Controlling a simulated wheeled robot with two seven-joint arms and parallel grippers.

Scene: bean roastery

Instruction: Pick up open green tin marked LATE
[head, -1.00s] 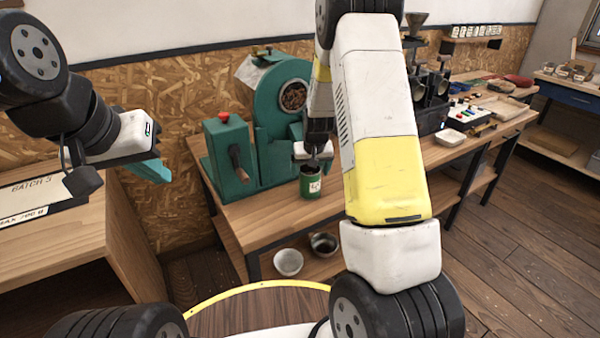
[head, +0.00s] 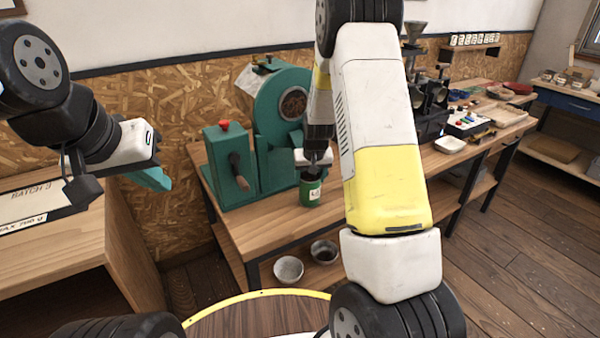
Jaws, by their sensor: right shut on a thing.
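The green tin (head: 310,192) with a white label stands upright at the front of the wooden workbench (head: 262,232), right of the green roaster. The label's writing is too small to read. My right gripper (head: 313,172) is at the tin's top, pointing down, and shut on it; its fingers partly hide the rim and opening. My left gripper (head: 155,177) is at the left, away from the tin, above the gap beside the left bench. Its jaws are seen from the side, so their opening is unclear.
The green roaster (head: 283,95) and its green box (head: 231,165) with a red knob stand close left of the tin. Two bowls (head: 289,269) (head: 324,251) sit on the shelf below. A white dish (head: 449,145) lies further right on the bench.

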